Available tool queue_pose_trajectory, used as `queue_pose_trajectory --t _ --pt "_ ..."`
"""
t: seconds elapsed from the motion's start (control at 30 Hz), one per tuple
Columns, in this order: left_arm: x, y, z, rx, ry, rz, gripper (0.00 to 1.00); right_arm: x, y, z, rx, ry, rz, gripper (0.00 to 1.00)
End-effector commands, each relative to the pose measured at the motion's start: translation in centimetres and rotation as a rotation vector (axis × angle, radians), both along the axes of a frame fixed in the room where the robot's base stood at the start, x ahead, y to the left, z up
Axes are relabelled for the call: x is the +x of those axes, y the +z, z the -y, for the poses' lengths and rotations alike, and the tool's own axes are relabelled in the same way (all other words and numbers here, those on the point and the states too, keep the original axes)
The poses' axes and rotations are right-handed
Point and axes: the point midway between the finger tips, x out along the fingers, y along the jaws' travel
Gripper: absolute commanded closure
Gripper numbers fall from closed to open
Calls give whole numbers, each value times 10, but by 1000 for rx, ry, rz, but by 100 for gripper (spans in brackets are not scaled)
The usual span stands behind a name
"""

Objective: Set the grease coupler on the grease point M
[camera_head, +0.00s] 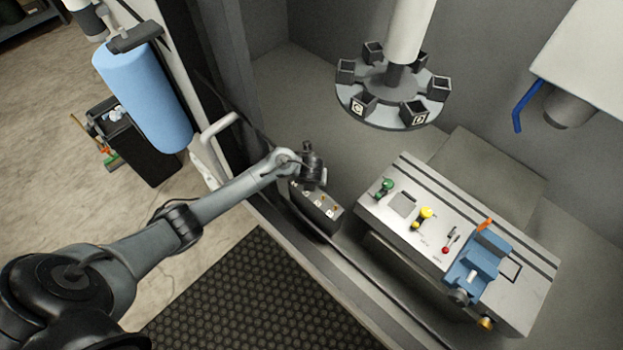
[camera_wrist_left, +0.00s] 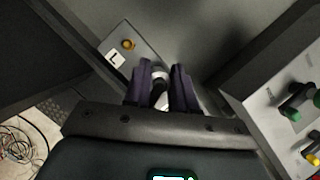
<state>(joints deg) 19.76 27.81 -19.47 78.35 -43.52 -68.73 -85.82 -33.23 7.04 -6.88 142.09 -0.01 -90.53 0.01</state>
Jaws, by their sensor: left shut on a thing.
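My left gripper (camera_head: 313,182) is over the left end of a dark grey box (camera_head: 325,222) with small brass fittings and white letter labels on its top. In the left wrist view the two dark fingers (camera_wrist_left: 163,82) are shut on a small grey-and-white piece, which looks like the grease coupler (camera_wrist_left: 160,92); the fingers hide most of it. In that view, a brass grease fitting (camera_wrist_left: 128,44) beside a label L (camera_wrist_left: 115,57) stands bare on the box top, left of the fingers. I cannot read a label M; the gripper covers part of the box top. My right gripper is not in view.
A light grey bench (camera_head: 525,310) with green, yellow and red controls and a blue vise (camera_head: 478,262) stands right of the box. A round carousel (camera_head: 385,115) with black cups hangs behind. The booth's door-side frame runs close along my left arm.

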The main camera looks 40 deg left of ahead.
Motion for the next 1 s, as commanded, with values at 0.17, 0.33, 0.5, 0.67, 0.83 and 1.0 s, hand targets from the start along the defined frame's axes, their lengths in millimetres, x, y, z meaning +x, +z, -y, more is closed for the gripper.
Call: queue_pose_trajectory --t 0.17,0.33,0.5,0.67,0.83,1.0 --pt "0 0 0 0 0 0 59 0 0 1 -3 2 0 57" --pt "0 0 0 0 0 0 45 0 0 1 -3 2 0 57" --pt "0 0 0 0 0 0 45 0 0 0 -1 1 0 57" --pt "-2 6 2 -2 -2 0 45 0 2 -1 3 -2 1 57" --pt "-8 26 6 -2 -2 1 45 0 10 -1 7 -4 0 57" --pt "-17 55 13 -2 -1 2 45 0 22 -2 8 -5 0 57"
